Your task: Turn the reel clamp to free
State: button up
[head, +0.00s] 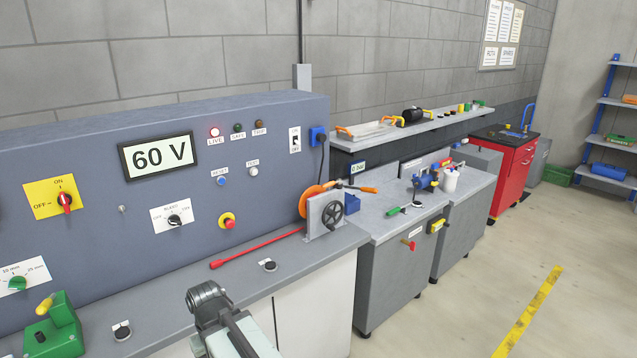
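An orange reel (309,203) stands at the right end of the grey bench, partly hidden by a grey bracket (316,220). A black spoked handwheel (333,214) is on the bracket's near face; it looks like the reel clamp, but I see no marking that shows whether it is tight or free. Part of my arm, a dark joint and a pale link, shows at the bottom centre, in front of the bench and below and left of the reel. My gripper's fingers are not in view.
A red rod (256,248) lies on the bench left of the bracket. A green device (56,325) stands at the left. Grey cabinets (395,270) stand right; floor beyond is clear.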

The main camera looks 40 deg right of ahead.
aim_at(340, 181)
jog(key=i, duration=0.9)
